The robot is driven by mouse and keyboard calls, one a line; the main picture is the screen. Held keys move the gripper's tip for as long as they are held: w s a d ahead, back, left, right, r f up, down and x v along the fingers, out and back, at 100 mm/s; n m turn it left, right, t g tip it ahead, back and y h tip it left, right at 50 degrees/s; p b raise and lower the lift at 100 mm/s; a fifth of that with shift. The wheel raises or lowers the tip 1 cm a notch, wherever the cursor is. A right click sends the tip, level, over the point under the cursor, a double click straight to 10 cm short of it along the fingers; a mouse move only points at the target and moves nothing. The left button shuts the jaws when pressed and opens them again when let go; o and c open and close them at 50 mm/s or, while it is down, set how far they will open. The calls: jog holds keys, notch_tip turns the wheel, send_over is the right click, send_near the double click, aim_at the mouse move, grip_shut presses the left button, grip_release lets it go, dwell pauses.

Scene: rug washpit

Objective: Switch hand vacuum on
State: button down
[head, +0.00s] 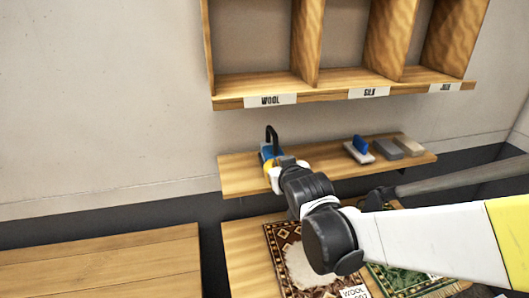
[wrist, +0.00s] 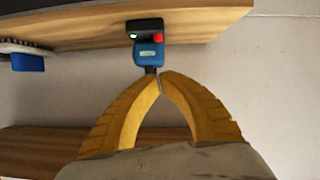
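The hand vacuum (head: 266,151) stands at the left end of the wooden wall shelf, with a dark curved handle rising above it. In the wrist view the hand vacuum (wrist: 149,54) shows a blue body, a red button and a small bright green spot on a dark part. My gripper (wrist: 159,78) has yellow fingers whose tips come together just in front of the vacuum, with nothing seen between them. Whether the tips touch it is unclear. In the head view my gripper (head: 268,166) is at the vacuum, partly hidden by my wrist.
A blue-handled brush (head: 359,149) and grey blocks (head: 388,149) lie farther right on the shelf (head: 232,177). Labelled cubbyholes (head: 345,92) hang above. Patterned rugs (head: 285,240) lie on a wooden surface below my arm. A bare wooden bench (head: 100,262) is at lower left.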

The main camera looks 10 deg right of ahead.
jog(key=shift+v, duration=1.1)
